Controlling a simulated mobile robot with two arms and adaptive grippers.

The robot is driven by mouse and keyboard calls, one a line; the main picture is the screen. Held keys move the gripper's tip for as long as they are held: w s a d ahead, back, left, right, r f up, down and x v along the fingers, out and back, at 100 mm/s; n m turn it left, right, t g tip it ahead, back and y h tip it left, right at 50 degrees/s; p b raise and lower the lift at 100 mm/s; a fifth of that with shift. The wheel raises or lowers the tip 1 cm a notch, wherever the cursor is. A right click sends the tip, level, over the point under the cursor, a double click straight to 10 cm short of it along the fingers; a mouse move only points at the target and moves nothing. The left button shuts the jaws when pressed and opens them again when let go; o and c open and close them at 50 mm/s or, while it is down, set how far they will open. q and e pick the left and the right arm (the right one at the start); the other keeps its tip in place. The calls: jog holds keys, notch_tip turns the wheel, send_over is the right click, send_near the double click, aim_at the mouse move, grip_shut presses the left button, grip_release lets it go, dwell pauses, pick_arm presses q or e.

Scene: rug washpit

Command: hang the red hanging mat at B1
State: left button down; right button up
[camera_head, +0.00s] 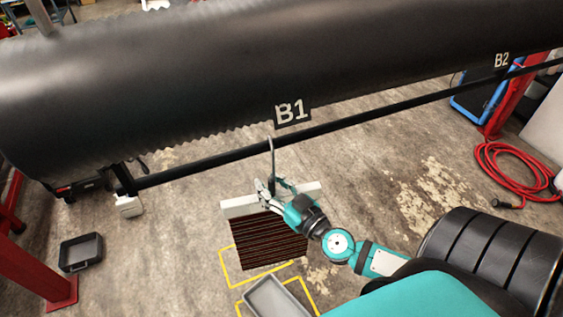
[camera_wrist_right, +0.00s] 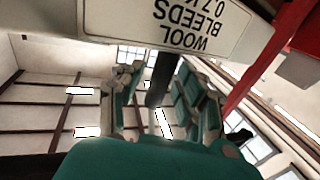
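The red hanging mat (camera_head: 268,240) is dark red with black stripes and hangs below a pale header bar (camera_head: 238,207). A thin grey hook (camera_head: 270,155) rises from the bar to the dark rail (camera_head: 215,163) under the B1 label (camera_head: 292,111). The hook's top overlaps the rail; I cannot tell whether it bears on it. My right gripper (camera_head: 272,187) is at the hook's lower part, above the bar. In the right wrist view its fingers (camera_wrist_right: 163,88) stand apart either side of a dark stem (camera_wrist_right: 160,80), with gaps showing. My left gripper is out of view.
A large black roller (camera_head: 180,75) spans above the rail; B2 (camera_head: 502,60) is farther right. A grey tray (camera_head: 275,300) sits on the floor by yellow markings. A black tray (camera_head: 81,251) is at left. A red hose (camera_head: 515,170) lies at right.

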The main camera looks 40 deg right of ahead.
jog(key=s, duration=1.1)
jog(key=shift+s+d, duration=0.35)
jog(key=shift+d, duration=0.1)
jog(key=s+d+f+n+g+b, duration=0.1)
jog(key=s+f+g+b, duration=0.2)
jog(key=f, duration=1.5)
jog(key=s+d+f+g+b, duration=0.2)
jog(key=f+g, duration=0.2)
jog(key=f, duration=1.4)
jog(key=s+a+f+g+b, duration=0.1)
jog(key=s+a+f+g, duration=0.2)
jog(key=s+f, duration=0.4)
jog(key=s+a+f+g+b, duration=0.1)
jog(key=s+a+f+g, duration=0.1)
jog(key=s+f, duration=0.5)
jog(key=s+a+f+g+h+b, duration=0.1)
jog(key=s+a+f+g, duration=0.2)
jog(key=f, duration=0.8)
jog(key=s+g, duration=0.2)
jog(key=s, duration=0.2)
jog(key=shift+a+n, duration=0.3)
